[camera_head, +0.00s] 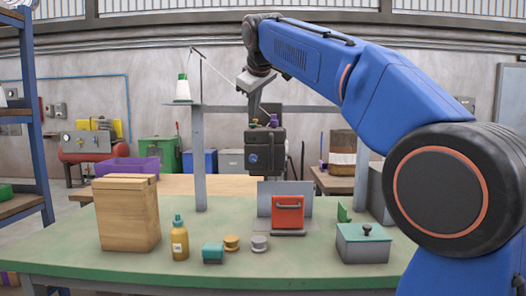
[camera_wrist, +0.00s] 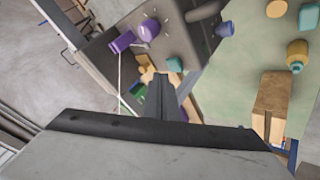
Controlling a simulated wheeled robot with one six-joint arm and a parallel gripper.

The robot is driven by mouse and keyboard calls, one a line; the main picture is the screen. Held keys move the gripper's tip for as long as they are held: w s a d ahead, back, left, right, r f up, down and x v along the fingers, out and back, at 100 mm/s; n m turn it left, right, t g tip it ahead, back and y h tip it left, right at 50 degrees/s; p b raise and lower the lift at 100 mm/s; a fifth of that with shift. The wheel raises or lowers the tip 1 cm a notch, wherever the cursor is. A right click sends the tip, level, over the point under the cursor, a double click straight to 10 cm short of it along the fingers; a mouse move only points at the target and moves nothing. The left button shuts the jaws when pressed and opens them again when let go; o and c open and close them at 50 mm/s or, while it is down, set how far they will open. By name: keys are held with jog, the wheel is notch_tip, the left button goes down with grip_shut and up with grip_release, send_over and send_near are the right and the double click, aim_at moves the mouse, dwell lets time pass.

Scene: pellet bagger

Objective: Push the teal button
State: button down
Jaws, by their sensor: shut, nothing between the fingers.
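The teal button (camera_wrist: 175,64) is a small rounded teal piece on the grey top of the dark machine head in the wrist view. My gripper (camera_wrist: 164,78) is shut and empty, with its fingertips pointing down close beside the button in that picture. I cannot tell whether they touch it. In the head view my gripper (camera_head: 254,117) is just over the top of the dark machine head (camera_head: 265,152). The button cannot be made out clearly there, as the pieces on top are tiny.
The green table (camera_head: 140,262) holds a wooden box (camera_head: 127,215), a yellow bottle (camera_head: 180,242), a teal block (camera_head: 213,252), a red-fronted piece (camera_head: 287,213) and a lidded box (camera_head: 363,245).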

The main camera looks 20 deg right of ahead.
jog(key=shift+r, duration=3)
jog(key=shift+s, duration=0.1)
